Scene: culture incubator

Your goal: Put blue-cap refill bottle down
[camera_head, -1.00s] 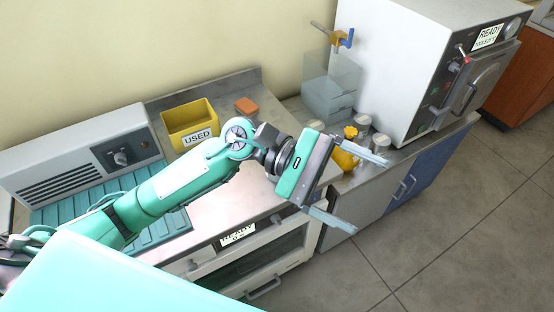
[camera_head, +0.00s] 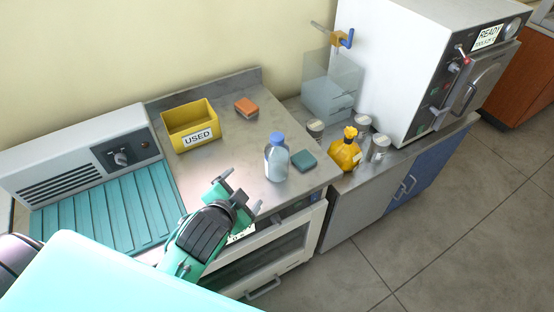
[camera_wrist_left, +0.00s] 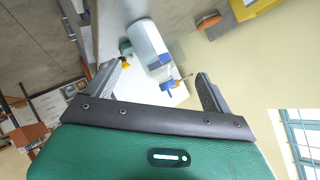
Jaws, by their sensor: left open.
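The blue-cap refill bottle (camera_head: 277,162), clear with a pale body, stands upright on the steel counter near its right end. My left gripper (camera_head: 244,190) is open and empty, to the left of and nearer than the bottle, with a visible gap between them. In the left wrist view the bottle (camera_wrist_left: 147,40) shows beyond the open fingers (camera_wrist_left: 162,72), touching neither. My right gripper is not in view.
A teal sponge (camera_head: 303,161) lies just right of the bottle. An orange sponge (camera_head: 246,107) and a yellow USED bin (camera_head: 190,125) are farther back. A yellow bottle (camera_head: 345,153) and metal-lidded jars stand on the lower right counter by a white machine (camera_head: 420,60).

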